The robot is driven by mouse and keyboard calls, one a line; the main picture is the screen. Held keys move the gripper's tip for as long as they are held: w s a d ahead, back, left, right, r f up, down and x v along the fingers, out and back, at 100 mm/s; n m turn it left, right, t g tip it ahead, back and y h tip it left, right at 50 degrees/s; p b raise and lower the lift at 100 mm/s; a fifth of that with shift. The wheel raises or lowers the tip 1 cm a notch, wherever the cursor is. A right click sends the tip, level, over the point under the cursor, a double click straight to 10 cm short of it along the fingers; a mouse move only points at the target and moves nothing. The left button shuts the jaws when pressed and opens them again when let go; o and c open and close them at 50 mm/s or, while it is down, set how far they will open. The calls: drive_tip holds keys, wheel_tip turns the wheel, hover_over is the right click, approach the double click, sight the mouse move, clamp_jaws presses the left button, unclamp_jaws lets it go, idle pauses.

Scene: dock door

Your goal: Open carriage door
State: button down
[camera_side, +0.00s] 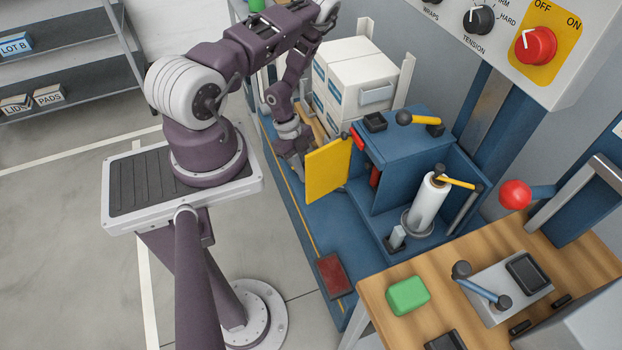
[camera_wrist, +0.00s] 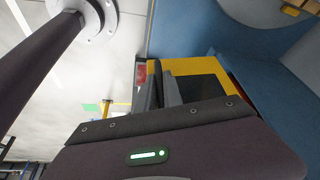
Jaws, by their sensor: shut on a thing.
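The yellow carriage door (camera_side: 328,170) stands swung out at an angle from the blue carriage (camera_side: 405,148) in the side view. The carriage's inside shows to the right of the door. My gripper (camera_side: 303,176) is at the door's left side, partly hidden there. In the wrist view, the fingers of my gripper (camera_wrist: 157,80) are close together at the yellow door (camera_wrist: 195,66), which has a dark area within it. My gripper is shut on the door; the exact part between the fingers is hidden.
A white film roll (camera_side: 428,200) stands upright right of the door. White boxes (camera_side: 350,75) are stacked behind my arm. A dark red pad (camera_side: 333,275) lies on the blue base in front. A wooden bench (camera_side: 570,260) holds a green block (camera_side: 407,295).

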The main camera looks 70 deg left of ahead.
drive_tip(key=shift+w+a+m+g, duration=0.2)
drive_tip(key=shift+a+m+g, duration=0.05)
drive_tip(key=shift+a+m, duration=0.55)
drive_tip(key=shift+w+a+m+g, duration=0.2)
drive_tip(key=shift+a+m+g, duration=0.1)
drive_tip(key=shift+a+m, duration=0.45)
drive_tip(key=shift+w+a+m+g, duration=0.25)
drive_tip(key=shift+a+m, duration=0.4)
drive_tip(key=shift+a, duration=0.25)
drive_tip(key=shift+h, duration=0.3)
drive_tip(key=c, duration=1.5)
unclamp_jaws()
drive_tip(key=shift+a, duration=0.1)
drive_tip(key=v, duration=0.7)
drive_tip(key=shift+r, duration=0.1)
